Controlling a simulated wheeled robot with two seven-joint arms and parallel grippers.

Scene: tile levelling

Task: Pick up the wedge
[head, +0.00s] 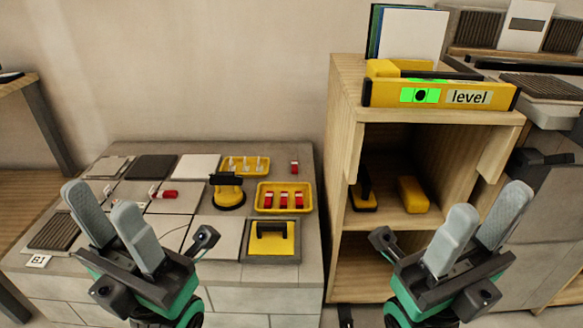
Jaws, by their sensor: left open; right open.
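Several small red pieces that look like wedges are in view. Some red wedges (283,199) stand in a yellow tray (261,208). One red wedge (294,167) lies alone at the back right of the tiled block. Another red piece (166,194) lies on the tiles at the middle left, beside a small white piece. My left gripper (104,217) is open and empty, in front of the left tiles. My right gripper (480,222) is open and empty, in front of the wooden cabinet. Neither gripper touches a wedge.
A yellow suction cup (228,192) stands on the tiles left of the wedge tray. Another yellow tray (262,165) holds white clips. The cabinet (346,130) carries a yellow level (440,95) and stands right of the block.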

